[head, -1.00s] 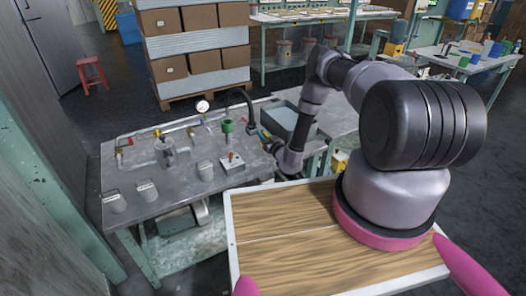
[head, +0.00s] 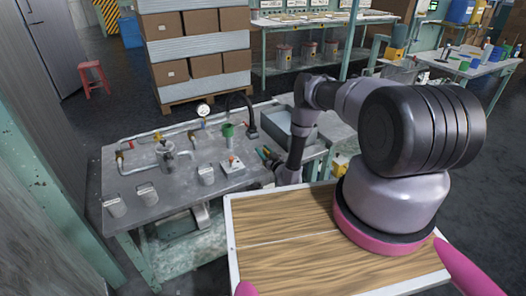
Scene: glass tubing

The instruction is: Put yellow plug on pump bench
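The pump bench (head: 175,196) is a grey metal table at the left, carrying pipes, a gauge and fittings. A small yellow piece (head: 120,155) shows at the left end of the pipework; I cannot tell if it is the yellow plug or a fitting. My gripper (head: 267,155) is small and dark at the bench's right end, left of my forearm, low over or beside the bench top. Its fingers are too small to tell open from shut, and I cannot tell whether it holds anything.
Stacked boxes (head: 205,66) stand behind.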

